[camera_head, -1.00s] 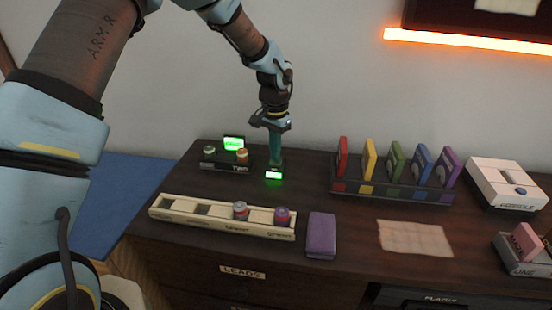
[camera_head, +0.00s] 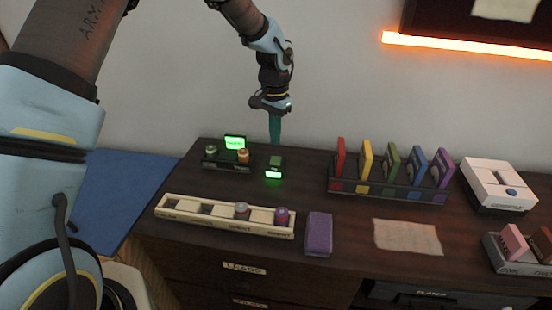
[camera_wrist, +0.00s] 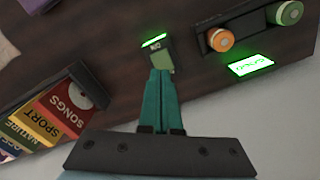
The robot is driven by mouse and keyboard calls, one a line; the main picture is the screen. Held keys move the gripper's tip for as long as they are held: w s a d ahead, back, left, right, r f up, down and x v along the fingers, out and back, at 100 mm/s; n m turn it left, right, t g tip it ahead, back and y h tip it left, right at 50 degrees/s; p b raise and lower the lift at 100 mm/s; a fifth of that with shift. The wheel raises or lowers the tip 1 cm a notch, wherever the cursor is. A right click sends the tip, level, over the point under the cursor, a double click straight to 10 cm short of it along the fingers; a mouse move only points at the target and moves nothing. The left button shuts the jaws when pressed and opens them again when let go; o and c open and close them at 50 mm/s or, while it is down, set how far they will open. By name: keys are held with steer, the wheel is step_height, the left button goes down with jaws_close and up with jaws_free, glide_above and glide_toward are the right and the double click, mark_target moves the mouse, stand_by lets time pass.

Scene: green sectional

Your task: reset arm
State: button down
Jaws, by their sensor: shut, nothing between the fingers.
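My gripper (camera_head: 275,138) has teal fingers held together with nothing between them. It hangs pointing down above the back of the dark wooden cabinet, above and behind a small black box with a lit green screen (camera_head: 274,172). In the wrist view the shut fingers (camera_wrist: 161,75) reach toward that small box (camera_wrist: 158,52), which stands free of them as far as the head view shows.
A black holder (camera_head: 228,163) with two knobs and a green screen stands left. A cream tray (camera_head: 190,208) holds two cylinders. A purple block (camera_head: 319,233), a rack of coloured cartridges (camera_head: 390,190), a paper (camera_head: 407,237) and a white console (camera_head: 498,187) stand right. The wall is close behind.

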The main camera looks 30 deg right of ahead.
steer(key=w+a+r+n, duration=0.3)
steer(key=a, duration=0.8)
steer(key=w+a+r+n, duration=0.2)
steer(key=a+r+n, duration=0.1)
steer(key=a, duration=0.9)
steer(key=s+a+r+n, duration=0.1)
steer(key=s+a+n, duration=0.2)
steer(key=a, duration=0.7)
steer(key=s+a+r+n+t, duration=0.1)
steer(key=s+a+n, duration=0.3)
steer(key=a, duration=0.6)
steer(key=shift+s+a+r+t, duration=0.2)
steer(key=shift+s+r+t, duration=0.1)
steer(key=shift+s+r, duration=0.4)
steer(key=shift+w+r, duration=0.1)
steer(key=shift+w, duration=0.05)
